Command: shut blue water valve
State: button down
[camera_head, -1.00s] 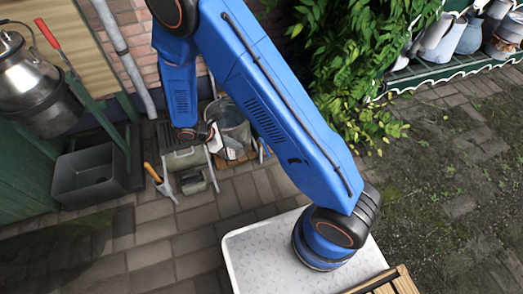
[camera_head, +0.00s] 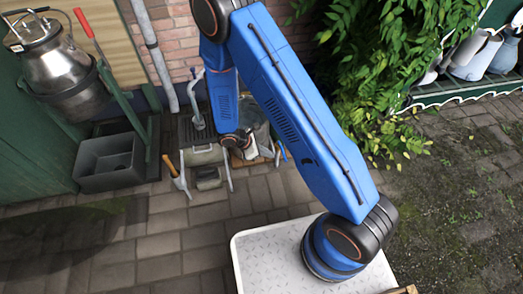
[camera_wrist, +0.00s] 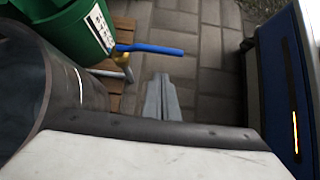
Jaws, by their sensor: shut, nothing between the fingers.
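The blue valve lever (camera_wrist: 150,49) shows in the wrist view, lying nearly level across the picture above the paving. Its left end meets a brass-coloured fitting (camera_wrist: 124,60) beside a green bucket. My gripper (camera_wrist: 162,80) is shut and empty. In the picture its fingertips sit just below the lever, with a visible gap; I cannot tell the depth between them. In the head view a small blue piece (camera_head: 281,150), possibly the same lever, shows beside my wrist. My fingers cannot be made out clearly there.
A green bucket (camera_wrist: 75,28) and a large grey metal vessel (camera_wrist: 45,90) stand close on the left over wooden slats (camera_wrist: 124,30). The head view shows a grey trough (camera_head: 110,162), a milk can (camera_head: 55,65) and ivy (camera_head: 370,70). Open paving (camera_head: 160,235) lies in front.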

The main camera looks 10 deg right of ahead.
aim_at(282, 151)
jog(key=shift+d+f, duration=0.25)
jog(key=shift+d, duration=0.75)
jog(key=shift+d+f, duration=0.2)
jog(key=shift+d, duration=0.8)
jog(key=shift+d, duration=0.15)
